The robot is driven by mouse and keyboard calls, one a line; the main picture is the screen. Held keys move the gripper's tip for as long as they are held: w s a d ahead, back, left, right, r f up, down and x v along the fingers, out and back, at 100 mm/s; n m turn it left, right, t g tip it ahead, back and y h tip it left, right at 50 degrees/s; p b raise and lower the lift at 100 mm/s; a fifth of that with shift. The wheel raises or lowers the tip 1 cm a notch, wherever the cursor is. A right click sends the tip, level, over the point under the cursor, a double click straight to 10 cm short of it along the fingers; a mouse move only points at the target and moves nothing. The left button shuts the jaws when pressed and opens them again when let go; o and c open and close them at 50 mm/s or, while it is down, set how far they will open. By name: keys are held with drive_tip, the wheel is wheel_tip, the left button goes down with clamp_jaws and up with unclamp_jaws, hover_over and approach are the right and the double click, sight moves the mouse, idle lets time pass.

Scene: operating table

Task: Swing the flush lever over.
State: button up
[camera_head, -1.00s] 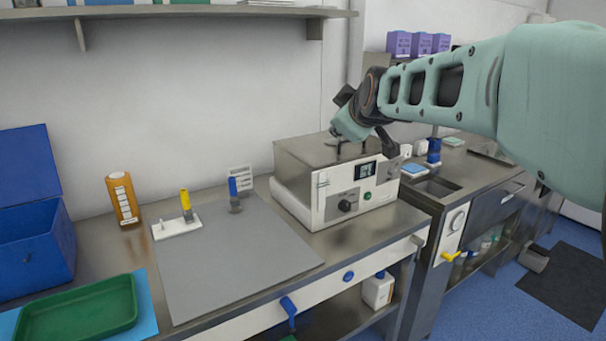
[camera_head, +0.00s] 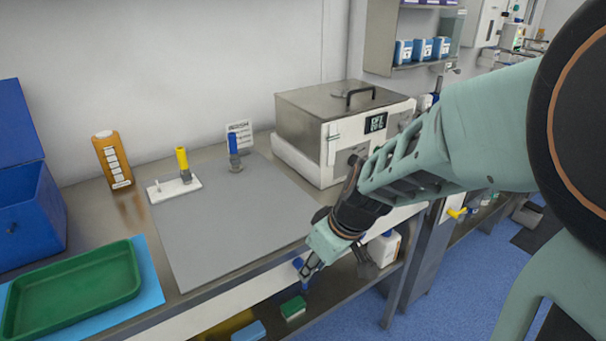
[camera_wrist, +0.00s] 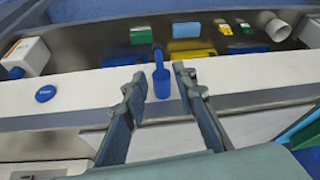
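A blue lever (camera_wrist: 161,84) is on the pale front panel of the bench. In the wrist view it lies in the gap between my fingertips, with its narrow stem pointing away from me. My gripper (camera_wrist: 160,76) is open, with a finger on either side of the lever and no clear contact. In the head view my gripper (camera_head: 306,272) points down at the bench's front edge, and only a bit of the blue lever (camera_head: 298,263) shows beside it. A labelled round blue button (camera_wrist: 45,93) is on the same panel, left of the lever.
Above stand a steel-lidded device (camera_head: 310,128), a grey mat (camera_head: 220,215), a blue-handled fitting (camera_head: 234,150) beside a printed card (camera_head: 239,132), a yellow-handled fitting (camera_head: 183,163) and a green tray (camera_head: 75,290). The lower shelf holds a white bottle (camera_head: 384,247) and several small boxes.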

sight(305, 285)
drive_tip(key=b+x, duration=0.1)
drive_tip(key=x, duration=0.5)
drive_tip(key=shift+w+a+f, duration=0.1)
drive_tip(key=shift+f, duration=0.2)
drive_tip(key=shift+c, duration=0.2)
clamp_jaws()
